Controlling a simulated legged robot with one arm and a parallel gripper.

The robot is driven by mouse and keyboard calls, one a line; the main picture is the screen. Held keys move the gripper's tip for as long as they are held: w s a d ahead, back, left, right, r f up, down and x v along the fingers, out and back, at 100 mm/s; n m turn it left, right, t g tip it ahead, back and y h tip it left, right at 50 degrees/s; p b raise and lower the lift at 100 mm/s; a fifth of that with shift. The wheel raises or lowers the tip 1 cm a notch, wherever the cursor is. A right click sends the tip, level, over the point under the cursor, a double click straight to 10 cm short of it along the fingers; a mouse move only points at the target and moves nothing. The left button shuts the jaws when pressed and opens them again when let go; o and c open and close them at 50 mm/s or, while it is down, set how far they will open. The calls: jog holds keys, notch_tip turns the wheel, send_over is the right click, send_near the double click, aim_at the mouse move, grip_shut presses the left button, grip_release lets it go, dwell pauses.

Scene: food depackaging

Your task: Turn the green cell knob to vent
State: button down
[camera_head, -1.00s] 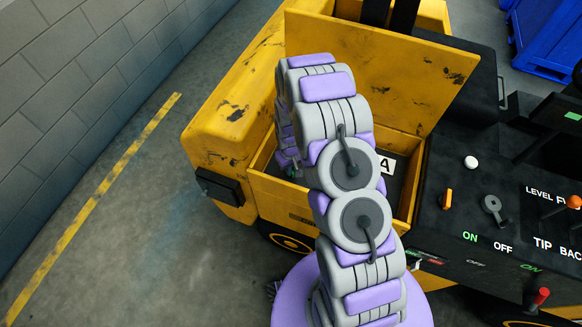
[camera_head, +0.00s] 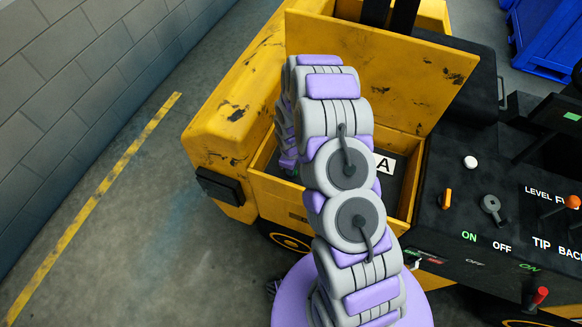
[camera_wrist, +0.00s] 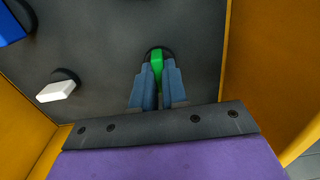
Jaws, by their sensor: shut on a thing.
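The green knob (camera_wrist: 156,57) shows in the wrist view near the upper middle, on a dark panel (camera_wrist: 110,75). It has a dark round base behind it. My gripper (camera_wrist: 157,80) has its two blue-grey fingers on either side of the knob, shut on it. The lower part of the knob is hidden between the fingers. In the head view my arm reaches down into the open yellow compartment (camera_head: 360,215), and the arm hides most of the gripper there. No vent marking is readable in the wrist view.
A white knob (camera_wrist: 57,91) and a blue knob (camera_wrist: 10,25) sit to the left on the same panel. Yellow walls (camera_wrist: 265,70) stand close on both sides. In the head view the raised yellow lid (camera_head: 400,80) stands behind my arm, and a black control panel (camera_head: 480,200) lies right.

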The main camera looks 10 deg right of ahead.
jog(key=shift+w+r, duration=0.1)
jog(key=shift+w, duration=0.05)
dwell(0.4)
jog(key=c, duration=1.2)
grip_release()
jog(key=shift+o, duration=0.2)
notch_tip(320, 180, up, 17)
jog(key=shift+p, duration=0.4)
jog(key=shift+r, duration=0.1)
